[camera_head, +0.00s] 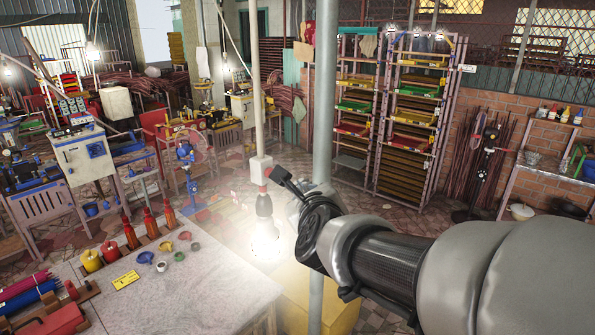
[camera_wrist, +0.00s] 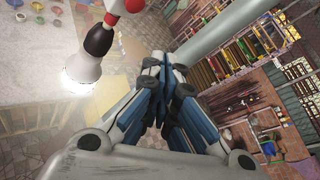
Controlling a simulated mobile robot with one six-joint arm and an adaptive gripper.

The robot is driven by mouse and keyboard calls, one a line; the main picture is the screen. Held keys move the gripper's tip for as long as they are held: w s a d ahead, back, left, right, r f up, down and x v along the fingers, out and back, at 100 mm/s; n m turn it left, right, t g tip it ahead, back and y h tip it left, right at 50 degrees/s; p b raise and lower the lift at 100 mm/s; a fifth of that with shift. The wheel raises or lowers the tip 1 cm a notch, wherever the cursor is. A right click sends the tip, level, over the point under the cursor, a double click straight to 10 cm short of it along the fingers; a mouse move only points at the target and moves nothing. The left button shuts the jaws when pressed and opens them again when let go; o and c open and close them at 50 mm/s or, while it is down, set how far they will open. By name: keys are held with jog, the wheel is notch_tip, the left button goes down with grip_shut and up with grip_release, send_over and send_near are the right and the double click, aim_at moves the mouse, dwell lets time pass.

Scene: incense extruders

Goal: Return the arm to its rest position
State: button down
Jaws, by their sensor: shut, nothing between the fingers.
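My gripper (camera_wrist: 168,68) fills the middle of the wrist view. Its two blue-and-grey fingers come together at the tips, and I see nothing held between them. In the head view my arm reaches in from the lower right, and its dark wrist end is in mid-air near the picture's middle. The gripper's fingers are hard to make out there. A lit hanging bulb (camera_head: 265,240) is just left of the wrist end; it also shows left of the fingers in the wrist view (camera_wrist: 82,82). I cannot tell the exact gap between them.
A grey post (camera_head: 324,100) stands right behind my wrist. A table (camera_head: 215,290) with red bottles (camera_head: 131,234) and small bowls is at lower left. Tall tray racks (camera_head: 410,120) stand at the back. A side bench (camera_head: 545,180) is at right. Patterned floor lies open between.

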jog(key=s+d+f+n+g+b, duration=0.3)
jog(key=s+d+f+n+b, duration=0.2)
jog(key=s+f+n, duration=0.4)
jog(key=s+d+f+n+g+h+b, duration=0.1)
jog(key=s+d+f+n+g+b, duration=0.2)
jog(key=s+f+n+b, duration=0.4)
jog(key=s+d+f+n+g+h+b, duration=0.1)
jog(key=s+d+f+n+g+b, duration=0.2)
jog(key=s+f+n, duration=0.9)
jog(key=s+d+f+b, duration=0.2)
jog(key=s+d+b, duration=0.1)
jog(key=shift+s+d+f+n+g+b, duration=0.25)
jog(key=shift+d+f+n+g+b, duration=0.05)
jog(key=shift+f+n+g, duration=0.1)
